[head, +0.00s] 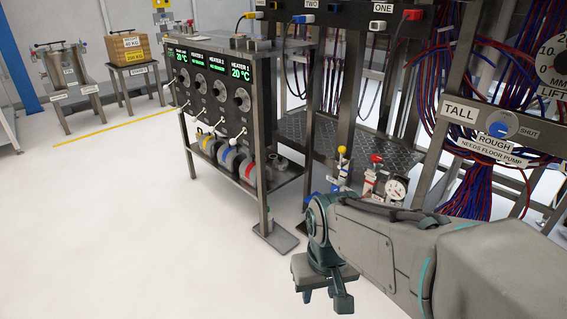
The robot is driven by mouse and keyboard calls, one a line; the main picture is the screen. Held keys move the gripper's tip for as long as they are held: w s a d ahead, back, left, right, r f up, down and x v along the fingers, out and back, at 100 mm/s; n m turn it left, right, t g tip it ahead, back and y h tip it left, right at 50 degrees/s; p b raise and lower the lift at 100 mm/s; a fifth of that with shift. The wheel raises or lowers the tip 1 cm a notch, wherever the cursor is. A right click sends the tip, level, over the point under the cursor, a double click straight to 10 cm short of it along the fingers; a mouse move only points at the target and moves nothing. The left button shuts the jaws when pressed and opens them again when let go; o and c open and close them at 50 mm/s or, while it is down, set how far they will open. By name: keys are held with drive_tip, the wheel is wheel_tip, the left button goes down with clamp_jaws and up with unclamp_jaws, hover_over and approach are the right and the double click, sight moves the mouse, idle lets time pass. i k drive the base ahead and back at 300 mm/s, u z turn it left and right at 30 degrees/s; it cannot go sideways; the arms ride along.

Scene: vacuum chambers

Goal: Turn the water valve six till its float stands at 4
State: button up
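I cannot make out a water valve marked six or its float in the head view. My gripper (326,299) hangs at the end of my arm over the white floor at bottom centre. It points down, with its two fingers apart and nothing seen between them. It is in front of the heater cart and the frame, apart from both. My arm comes in from the right and hides the lower right part of the scene.
A heater cart (237,135) with dials and green displays stands at centre. Behind my arm are small yellow and red valves (342,155) and a round gauge (396,188).

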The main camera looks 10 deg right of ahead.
sight(334, 189)
drive_tip(key=i, duration=0.65)
drive_tip(key=z, duration=0.75)
drive_tip(key=i, duration=0.55)
drive_tip(key=z, duration=0.5)
